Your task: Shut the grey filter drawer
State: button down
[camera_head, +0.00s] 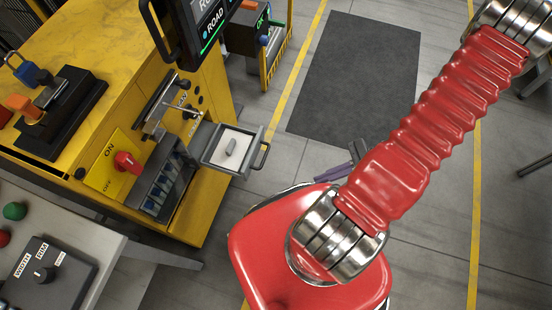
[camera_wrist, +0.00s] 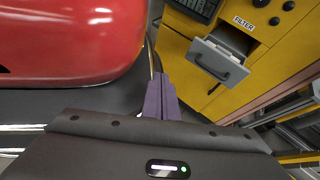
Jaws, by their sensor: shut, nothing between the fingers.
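The grey filter drawer (camera_head: 253,153) stands pulled out of the yellow machine (camera_head: 205,195) in the head view. It has a dark bar handle (camera_head: 265,157) on its front, and a pale pad with a small grey piece on it lies inside. In the wrist view the open drawer (camera_wrist: 229,66) is at the upper right, below the FILTER label (camera_wrist: 243,23). My gripper (camera_head: 322,177) has purple fingers, is shut and empty, and is to the right of the drawer, apart from it. The fingers also show in the wrist view (camera_wrist: 158,79), left of the drawer.
An ON/OFF panel with a red knob (camera_head: 126,161) and a slotted bay (camera_head: 160,188) are left of the drawer. A dark screen (camera_head: 205,30) overhangs behind it. A grey table with a control box (camera_head: 50,275) is at the lower left. A dark floor mat (camera_head: 355,75) lies behind my gripper.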

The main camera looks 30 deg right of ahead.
jog(key=w+d+f+m+t, duration=0.1)
jog(key=w+f+m+t, duration=0.4)
jog(key=m+t, duration=0.2)
jog(key=shift+w+t+h, duration=0.2)
jog(key=shift+t+h, duration=0.1)
jog(key=shift+t, duration=0.1)
jog(key=x, duration=1.4)
dwell(0.6)
jog(key=shift+w, duration=0.1)
